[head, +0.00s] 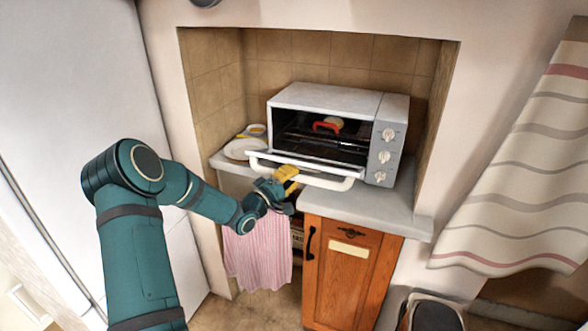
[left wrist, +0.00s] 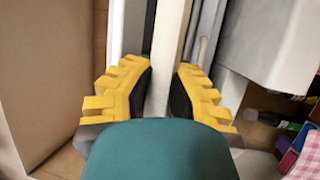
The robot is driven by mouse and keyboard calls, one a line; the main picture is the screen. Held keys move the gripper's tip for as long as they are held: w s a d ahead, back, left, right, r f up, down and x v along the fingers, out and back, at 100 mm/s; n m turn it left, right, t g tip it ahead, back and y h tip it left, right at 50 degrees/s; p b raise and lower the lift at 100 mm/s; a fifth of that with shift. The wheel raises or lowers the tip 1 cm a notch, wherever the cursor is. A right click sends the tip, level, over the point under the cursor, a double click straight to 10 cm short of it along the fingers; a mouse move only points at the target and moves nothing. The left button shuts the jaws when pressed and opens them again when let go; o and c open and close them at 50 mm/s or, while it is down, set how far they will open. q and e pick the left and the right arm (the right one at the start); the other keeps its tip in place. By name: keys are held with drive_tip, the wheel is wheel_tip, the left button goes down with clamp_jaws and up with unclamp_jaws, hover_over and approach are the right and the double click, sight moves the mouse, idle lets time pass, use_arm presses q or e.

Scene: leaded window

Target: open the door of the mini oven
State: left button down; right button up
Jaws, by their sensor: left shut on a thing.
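The mini oven (head: 325,97) stands in the tiled niche, white with a grey knob panel on its right. Its door (head: 325,172) is folded down at the front, and the dark inside shows a rack and a red item (head: 327,126). The white door handle (head: 328,183) runs along the door's front edge. My left gripper (head: 287,178), with yellow fingers, is shut on the left part of this handle. In the left wrist view the white bar (left wrist: 172,40) lies between the two fingers (left wrist: 160,88). My right gripper is not in view.
The oven rests on a grey counter (head: 385,207) above a wooden cabinet (head: 345,275). A white plate (head: 245,149) lies left of the oven. A pink cloth (head: 258,255) hangs below the counter. A striped curtain (head: 520,180) hangs at the right.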

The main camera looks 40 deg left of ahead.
use_arm(q)
drive_tip(key=shift+s+d+f+b, duration=0.15)
drive_tip(key=shift+f+b, duration=0.15)
drive_tip(key=shift+f, duration=0.7)
drive_tip(key=c, duration=0.9)
unclamp_jaws()
drive_tip(key=shift+s, duration=0.1)
drive_tip(key=shift+c, duration=0.2)
drive_tip(key=shift+r, duration=0.1)
drive_tip(key=v, duration=1.2)
